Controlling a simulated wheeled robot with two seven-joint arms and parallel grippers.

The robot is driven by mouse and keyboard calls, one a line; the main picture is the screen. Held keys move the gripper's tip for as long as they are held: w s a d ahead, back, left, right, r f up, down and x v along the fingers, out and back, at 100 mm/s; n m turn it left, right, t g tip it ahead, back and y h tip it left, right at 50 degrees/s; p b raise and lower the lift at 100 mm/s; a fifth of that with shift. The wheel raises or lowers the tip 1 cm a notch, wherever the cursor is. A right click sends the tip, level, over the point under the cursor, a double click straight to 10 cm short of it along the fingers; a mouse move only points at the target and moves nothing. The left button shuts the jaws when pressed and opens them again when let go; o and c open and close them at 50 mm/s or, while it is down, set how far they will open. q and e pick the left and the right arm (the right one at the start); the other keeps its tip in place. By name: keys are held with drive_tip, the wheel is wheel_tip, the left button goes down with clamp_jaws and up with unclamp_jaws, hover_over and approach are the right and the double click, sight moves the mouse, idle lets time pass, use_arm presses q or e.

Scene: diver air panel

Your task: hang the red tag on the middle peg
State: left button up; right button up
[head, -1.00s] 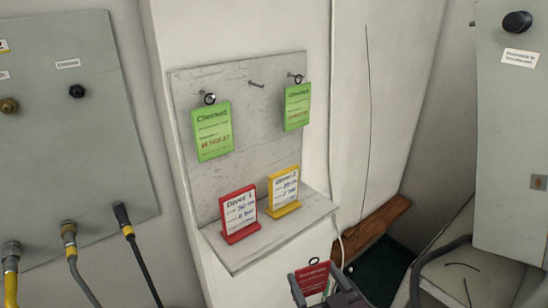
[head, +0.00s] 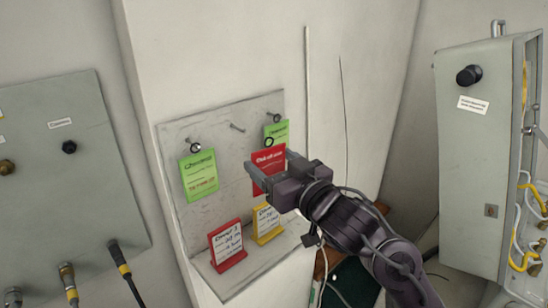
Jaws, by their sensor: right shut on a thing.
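The red tag (head: 268,160) is held upright by my right gripper (head: 264,178), in front of the right part of the grey peg board (head: 222,112). The tag's small ring (head: 268,142) shows at its top edge. The middle peg (head: 237,127) is bare and lies up and to the left of the ring, with a clear gap in the picture. How far the tag is from the board in depth is hard to tell. The gripper covers the tag's lower part. My left gripper is not in view.
A green tag (head: 198,176) hangs on the left peg. Another green tag (head: 276,131) hangs on the right peg, partly behind the red tag. A red card stand (head: 227,246) and a yellow one (head: 266,223) stand on the ledge (head: 262,257) below.

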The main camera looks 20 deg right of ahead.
drive_tip(key=x, duration=0.1)
drive_tip(key=b+x, duration=0.1)
drive_tip(key=x, duration=0.3)
drive_tip(key=shift+w+a+f+b, duration=0.1)
drive_tip(key=shift+a+f+b, duration=0.2)
drive_tip(key=shift+a, duration=0.1)
idle(0.3)
drive_tip(key=shift+w+a, duration=0.1)
drive_tip(key=shift+w, duration=0.15)
drive_tip(key=shift+r+p, duration=0.1)
drive_tip(key=shift+p, duration=0.2)
drive_tip(key=shift+w+a, duration=0.1)
drive_tip(key=shift+w, duration=0.25)
idle(0.5)
drive_tip(key=shift+w+a, duration=0.25)
drive_tip(key=shift+w, duration=0.35)
drive_tip(key=shift+w, duration=0.2)
drive_tip(key=shift+w+a, duration=0.2)
drive_tip(key=shift+w, duration=0.05)
drive_tip(key=shift+f, duration=0.3)
idle(0.9)
